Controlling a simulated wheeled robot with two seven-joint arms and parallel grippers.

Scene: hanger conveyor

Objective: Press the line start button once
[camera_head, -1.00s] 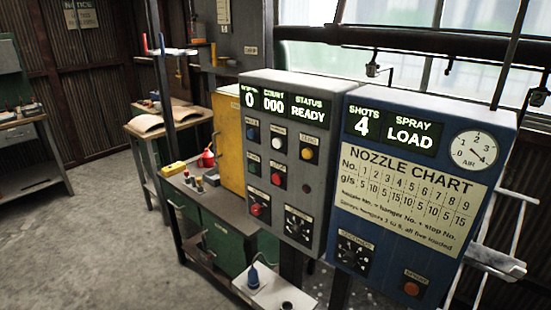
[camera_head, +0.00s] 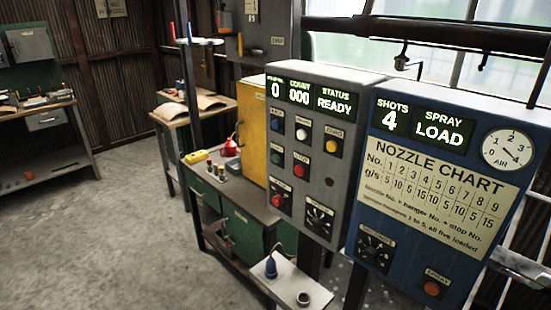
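A grey control panel (camera_head: 345,165) stands upright in the middle of the head view. Its displays (camera_head: 308,95) read 0, 000 and STATUS READY. Below them are a blue button (camera_head: 277,124), a white button (camera_head: 302,133), a yellow button (camera_head: 331,146), a green button (camera_head: 276,158) and a red button (camera_head: 299,170). A larger red button (camera_head: 276,200) and a black dial (camera_head: 319,221) sit lower. The button labels are too small to read surely, so I cannot tell which one is line start. Neither of my grippers is in view.
A blue panel (camera_head: 375,205) on the right reads SHOTS 4, SPRAY LOAD, with a nozzle chart, dial and orange button (camera_head: 432,288). A small shelf (camera_head: 287,285) juts out below the grey panel. Benches stand behind and left. The concrete floor (camera_head: 110,240) at left is clear.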

